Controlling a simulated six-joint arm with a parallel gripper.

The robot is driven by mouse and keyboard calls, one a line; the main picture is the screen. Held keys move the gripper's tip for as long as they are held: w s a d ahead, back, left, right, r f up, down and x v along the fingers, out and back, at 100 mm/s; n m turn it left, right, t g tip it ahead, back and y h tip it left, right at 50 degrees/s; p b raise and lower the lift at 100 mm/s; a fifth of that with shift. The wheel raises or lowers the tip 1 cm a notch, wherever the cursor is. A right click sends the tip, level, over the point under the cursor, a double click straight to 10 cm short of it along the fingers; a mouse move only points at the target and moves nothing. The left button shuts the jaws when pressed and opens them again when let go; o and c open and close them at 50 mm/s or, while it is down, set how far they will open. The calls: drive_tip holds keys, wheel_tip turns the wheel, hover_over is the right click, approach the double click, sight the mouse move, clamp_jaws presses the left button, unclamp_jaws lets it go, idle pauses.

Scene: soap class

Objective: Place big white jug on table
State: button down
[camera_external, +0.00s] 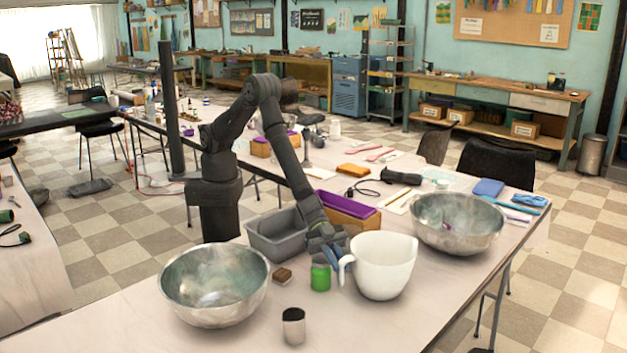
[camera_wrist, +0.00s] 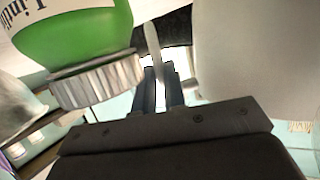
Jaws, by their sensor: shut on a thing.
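The big white jug (camera_external: 384,267) is upright at the right front of the table (camera_external: 440,300), its handle (camera_external: 345,268) towards my gripper (camera_external: 338,262). Its base is at or close to the table top; I cannot tell if it touches. My gripper is shut on the handle. In the wrist view the thin handle (camera_wrist: 153,45) runs between the two fingers (camera_wrist: 161,88), and the pale jug body (camera_wrist: 250,50) fills the right side. A green bottle (camera_external: 320,277) stands just left of the handle; it looms at upper left in the wrist view (camera_wrist: 75,45).
A metal bowl (camera_external: 458,222) stands close behind the jug to the right, another (camera_external: 214,285) at the left front. A grey bin (camera_external: 277,236) and a box with a purple top (camera_external: 345,206) are behind. A small dark-and-white jar (camera_external: 293,327) stands in front. The front right of the table is clear.

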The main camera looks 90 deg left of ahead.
drive_tip(key=c, duration=1.5)
unclamp_jaws()
drive_tip(key=shift+s+a+r, duration=0.1)
drive_tip(key=shift+a+r, duration=0.1)
drive_tip(key=shift+a, duration=0.1)
drive_tip(key=v, duration=1.1)
drive_tip(key=shift+s+a, duration=0.1)
drive_tip(key=shift+a, duration=0.05)
drive_tip(key=shift+c, duration=0.2)
